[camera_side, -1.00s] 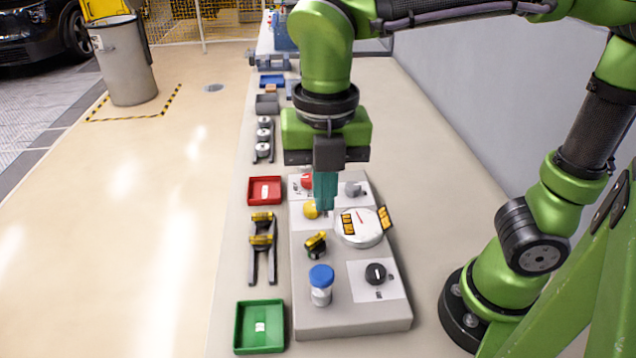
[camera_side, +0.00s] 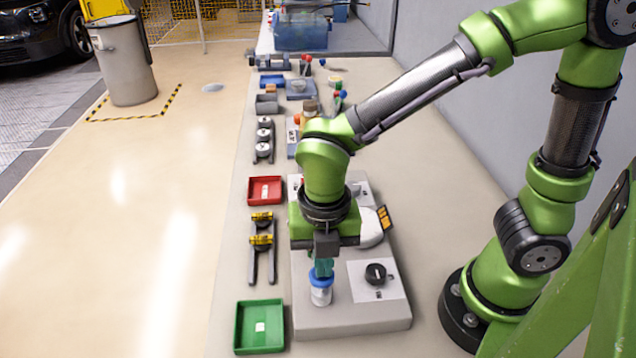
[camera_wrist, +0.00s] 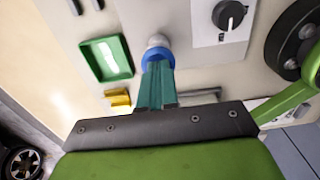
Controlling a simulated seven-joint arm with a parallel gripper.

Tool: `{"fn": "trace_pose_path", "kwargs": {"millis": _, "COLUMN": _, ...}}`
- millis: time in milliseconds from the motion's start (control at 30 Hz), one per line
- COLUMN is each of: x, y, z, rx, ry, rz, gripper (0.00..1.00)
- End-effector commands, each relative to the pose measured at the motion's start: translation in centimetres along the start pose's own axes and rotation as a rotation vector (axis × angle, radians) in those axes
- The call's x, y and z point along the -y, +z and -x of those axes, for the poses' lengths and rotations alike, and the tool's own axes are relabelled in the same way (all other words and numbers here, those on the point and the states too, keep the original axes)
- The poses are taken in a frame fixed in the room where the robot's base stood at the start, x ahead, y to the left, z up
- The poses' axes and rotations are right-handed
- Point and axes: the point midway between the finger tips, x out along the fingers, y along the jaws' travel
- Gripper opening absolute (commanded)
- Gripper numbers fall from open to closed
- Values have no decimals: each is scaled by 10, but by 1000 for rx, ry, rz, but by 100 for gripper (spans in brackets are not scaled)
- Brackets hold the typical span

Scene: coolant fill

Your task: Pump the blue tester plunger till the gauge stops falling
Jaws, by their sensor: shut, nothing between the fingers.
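The blue tester plunger (camera_side: 320,282) is the blue cap on a clear, white-based cylinder (camera_side: 320,297) at the front left of the grey panel. It also shows in the wrist view (camera_wrist: 158,55). My gripper (camera_side: 321,272) is shut, its teal fingers pointing down right at the top of the blue cap. In the wrist view its fingertips (camera_wrist: 158,66) meet or nearly meet the cap; I cannot tell whether they press on it. The round white gauge (camera_side: 369,230) is partly hidden behind my wrist, and its needle cannot be read.
A black knob (camera_side: 375,274) on a white plate sits right of the plunger. A green tray (camera_side: 239,327) and a red tray (camera_side: 251,191) lie left of the panel (camera_side: 350,318). A yellow-topped fork-like tool (camera_side: 262,241) lies between them. The bench right of the panel is clear.

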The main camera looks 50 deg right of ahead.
Motion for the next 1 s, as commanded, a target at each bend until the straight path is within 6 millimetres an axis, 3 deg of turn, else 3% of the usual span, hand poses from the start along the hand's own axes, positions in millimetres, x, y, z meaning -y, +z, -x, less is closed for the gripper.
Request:
{"fn": "trace_pose_path", "kwargs": {"millis": 300, "x": 0, "y": 0, "z": -2, "rx": 0, "ry": -1, "rz": -1, "gripper": 0}}
{"fn": "trace_pose_path", "kwargs": {"millis": 600, "x": 1, "y": 0, "z": -30, "rx": -1, "ry": -3, "rz": -1, "gripper": 0}}
{"fn": "trace_pose_path", "kwargs": {"millis": 1000, "x": 1, "y": 0, "z": -24, "rx": -1, "ry": -5, "rz": 0, "gripper": 0}}
